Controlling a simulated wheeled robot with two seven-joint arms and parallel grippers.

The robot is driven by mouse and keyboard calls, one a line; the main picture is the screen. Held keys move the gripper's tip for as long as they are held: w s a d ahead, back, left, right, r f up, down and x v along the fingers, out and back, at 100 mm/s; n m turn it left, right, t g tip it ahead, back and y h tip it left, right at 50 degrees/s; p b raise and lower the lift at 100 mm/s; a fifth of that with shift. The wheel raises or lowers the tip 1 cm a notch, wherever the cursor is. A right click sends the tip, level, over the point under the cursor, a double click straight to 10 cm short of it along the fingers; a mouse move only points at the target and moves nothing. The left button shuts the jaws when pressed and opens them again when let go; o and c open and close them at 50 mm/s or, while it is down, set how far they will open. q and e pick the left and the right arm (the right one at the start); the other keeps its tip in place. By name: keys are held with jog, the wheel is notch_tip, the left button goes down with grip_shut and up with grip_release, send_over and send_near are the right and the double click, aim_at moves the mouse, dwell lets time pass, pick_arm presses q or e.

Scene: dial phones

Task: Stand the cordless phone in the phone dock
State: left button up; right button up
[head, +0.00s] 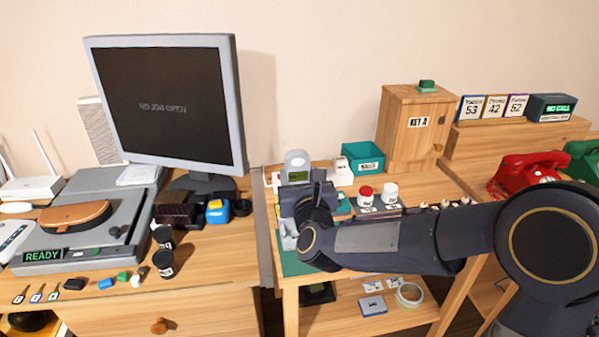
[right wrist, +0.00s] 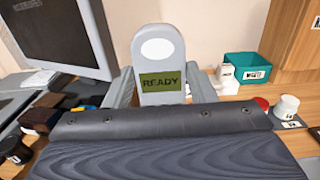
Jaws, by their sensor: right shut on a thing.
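The cordless phone (head: 297,161) is pale grey with a rounded top. It stands about upright over the small middle table in the head view. In the right wrist view the phone (right wrist: 161,52) shows a white oval and a green READY screen. My right gripper (head: 300,203) is shut on it and hides its lower part. A pale grey piece (head: 288,236) shows below the gripper, over a green mat (head: 297,265). I cannot tell whether it is the phone dock, or whether the phone touches the dock. My left gripper is not in view.
A monitor (head: 165,105) and a record player (head: 80,225) stand on the left desk. Behind my gripper are a teal bin (head: 363,157) and a wooden cabinet (head: 408,130). A red-lidded jar (head: 365,195) and a white jar (head: 390,192) stand close on the right.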

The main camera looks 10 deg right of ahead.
notch_tip(320, 180, down, 2)
jog(key=shift+f+b, duration=0.1)
jog(key=shift+b, duration=0.25)
notch_tip(320, 180, down, 3)
jog(key=b, duration=0.3)
jog(key=shift+f+b, duration=0.1)
jog(key=shift+b, duration=0.85)
jog(key=shift+f+b, duration=1.65)
jog(key=shift+b, duration=0.9)
jog(key=o, duration=1.2)
jog(key=shift+c, duration=0.2)
